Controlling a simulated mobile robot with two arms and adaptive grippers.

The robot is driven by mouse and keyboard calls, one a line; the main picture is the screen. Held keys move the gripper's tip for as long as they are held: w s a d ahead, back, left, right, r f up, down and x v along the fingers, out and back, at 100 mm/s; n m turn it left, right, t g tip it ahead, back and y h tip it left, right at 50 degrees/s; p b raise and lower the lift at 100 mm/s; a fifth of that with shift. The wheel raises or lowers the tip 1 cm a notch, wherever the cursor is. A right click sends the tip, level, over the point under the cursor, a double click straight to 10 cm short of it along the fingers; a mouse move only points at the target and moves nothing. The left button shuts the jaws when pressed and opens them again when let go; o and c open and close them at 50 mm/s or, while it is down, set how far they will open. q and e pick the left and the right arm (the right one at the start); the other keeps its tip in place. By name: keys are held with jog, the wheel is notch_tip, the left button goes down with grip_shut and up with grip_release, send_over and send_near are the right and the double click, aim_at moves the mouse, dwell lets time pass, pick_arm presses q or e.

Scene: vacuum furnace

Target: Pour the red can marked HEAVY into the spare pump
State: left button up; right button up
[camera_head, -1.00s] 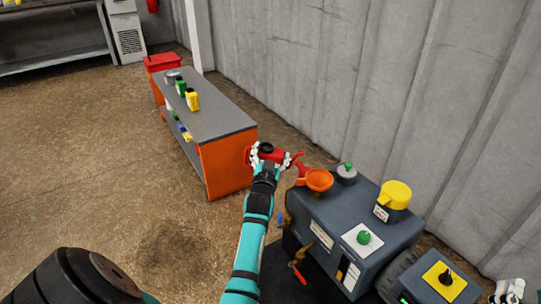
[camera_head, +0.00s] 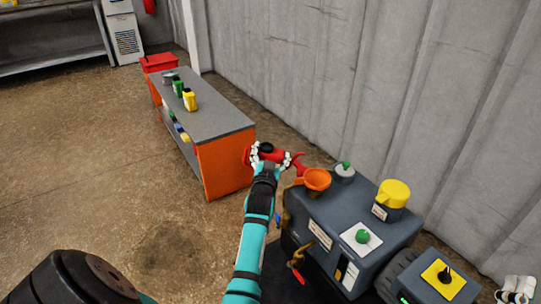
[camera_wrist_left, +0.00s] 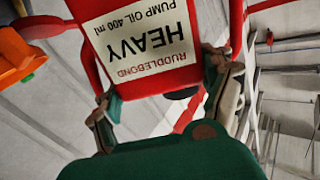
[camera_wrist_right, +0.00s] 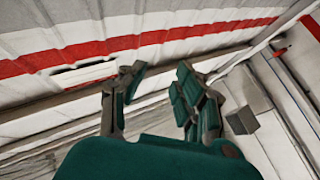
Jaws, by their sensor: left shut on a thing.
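The red can (camera_head: 268,158) is in my left gripper (camera_head: 267,154), just left of the orange funnel (camera_head: 317,179). Its label reads HEAVY, pump oil 400 ml, in the left wrist view (camera_wrist_left: 148,38). The can lies about level in the head view, its red spout towards the funnel. I cannot tell if the spout touches the funnel; no oil stream shows. The funnel stands on the dark spare pump (camera_head: 325,222), and its orange edge also shows in the left wrist view (camera_wrist_left: 15,60). My right gripper (camera_wrist_right: 160,85) is open and empty, away from the pump.
On the pump are a grey cap with a green knob (camera_head: 345,171), a yellow-topped part (camera_head: 394,194) and a green knob (camera_head: 362,236). An orange bench (camera_head: 215,120) at the left bears a yellow bottle (camera_head: 190,100) and a green bottle (camera_head: 178,88). A wall stands behind.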

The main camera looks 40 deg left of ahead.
pick_arm(q)
jog(key=shift+w+d, duration=0.1)
pick_arm(e)
jog(key=shift+s+r+t, duration=0.2)
jog(key=shift+r+t, duration=0.1)
jog(key=shift+r, duration=0.05)
pick_arm(q)
jog(key=shift+d, duration=0.15)
pick_arm(e)
jog(key=shift+s+r+t, duration=0.3)
jog(key=shift+s+r, duration=0.05)
jog(key=shift+r, duration=0.15)
pick_arm(q)
jog(key=shift+w+d+f+b, duration=0.15)
jog(key=shift+w+d+b, duration=0.05)
jog(key=shift+b, duration=0.25)
pick_arm(e)
jog(key=shift+s+d+r+t+y, duration=0.1)
jog(key=shift+s+r+t+y, duration=0.2)
jog(key=shift+s+r+t, duration=0.25)
jog(key=shift+s+r, duration=0.15)
jog(key=shift+s, duration=0.15)
